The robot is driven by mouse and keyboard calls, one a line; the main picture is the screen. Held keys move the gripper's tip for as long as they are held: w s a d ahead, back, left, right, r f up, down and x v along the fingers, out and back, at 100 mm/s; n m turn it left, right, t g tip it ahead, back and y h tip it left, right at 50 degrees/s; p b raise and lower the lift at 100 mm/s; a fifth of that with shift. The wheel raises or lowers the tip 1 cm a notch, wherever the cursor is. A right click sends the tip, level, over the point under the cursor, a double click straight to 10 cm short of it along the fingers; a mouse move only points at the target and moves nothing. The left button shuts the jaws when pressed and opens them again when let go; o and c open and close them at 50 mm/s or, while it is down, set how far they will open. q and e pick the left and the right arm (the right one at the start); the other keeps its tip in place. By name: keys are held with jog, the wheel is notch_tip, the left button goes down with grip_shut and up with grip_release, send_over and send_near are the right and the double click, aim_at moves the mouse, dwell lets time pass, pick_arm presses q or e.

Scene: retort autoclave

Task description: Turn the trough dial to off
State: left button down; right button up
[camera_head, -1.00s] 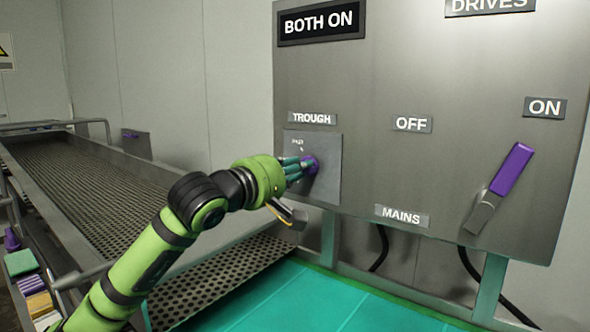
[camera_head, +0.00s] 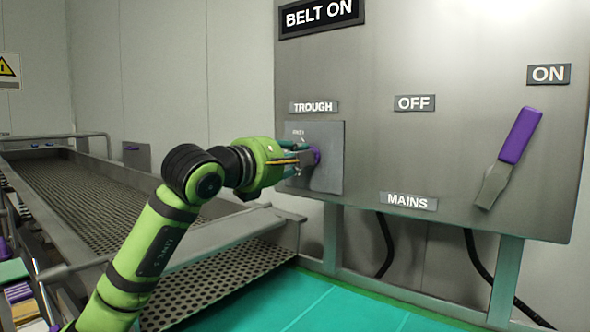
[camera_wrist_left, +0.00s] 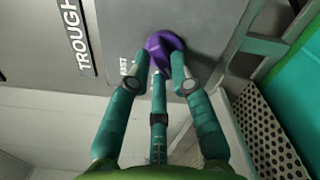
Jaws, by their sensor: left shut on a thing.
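The trough dial is a purple knob (camera_head: 314,156) on a grey plate (camera_head: 330,180) under the TROUGH label (camera_head: 314,107). In the left wrist view the knob (camera_wrist_left: 164,45) sits between my green fingertips. My left gripper (camera_head: 303,157) is shut on it, reaching in from the left; its fingers also show in the left wrist view (camera_wrist_left: 160,85). The display (camera_head: 320,14) at the top reads BELT ON. My right gripper is not in view.
The MAINS lever (camera_head: 519,136) with a purple handle is on the panel's right, tilted up towards ON. A perforated trough (camera_head: 90,190) runs along the left. A green belt (camera_head: 330,305) lies below the panel. Black cables (camera_head: 386,245) hang beneath it.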

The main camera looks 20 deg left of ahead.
pick_arm(q)
jog(key=shift+n+b, duration=0.45)
jog(key=shift+n, duration=0.35)
jog(key=c, duration=1.1)
grip_release()
jog(key=shift+s, duration=0.1)
jog(key=v, duration=1.1)
jog(key=shift+s+a, duration=0.15)
jog(key=shift+s, duration=0.25)
